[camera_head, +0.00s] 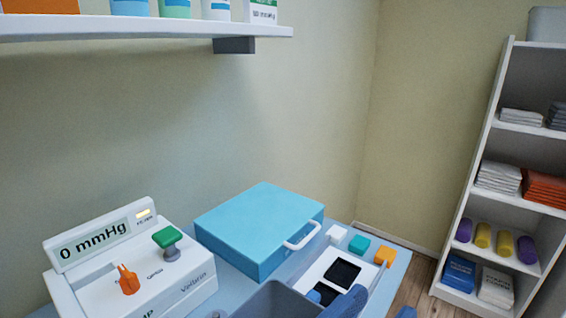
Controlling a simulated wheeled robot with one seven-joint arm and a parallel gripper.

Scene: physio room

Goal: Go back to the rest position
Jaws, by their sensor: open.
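My gripper is not in view, so I cannot see its jaws. A rounded blue shape (348,302) shows at the bottom edge, in front of a white tray. A smaller blue shape (406,312) is cut off by the bottom edge to its right. I cannot tell what these two shapes are.
A white pump unit (190,287) reads 0 mmHg, with a green knob (168,237) and an orange lever (128,280). Beside it are a closed blue case (255,222), a grey-blue bin (270,297) and the white tray (313,272). A shelf (180,28) overhangs; a rack (486,140) stands right.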

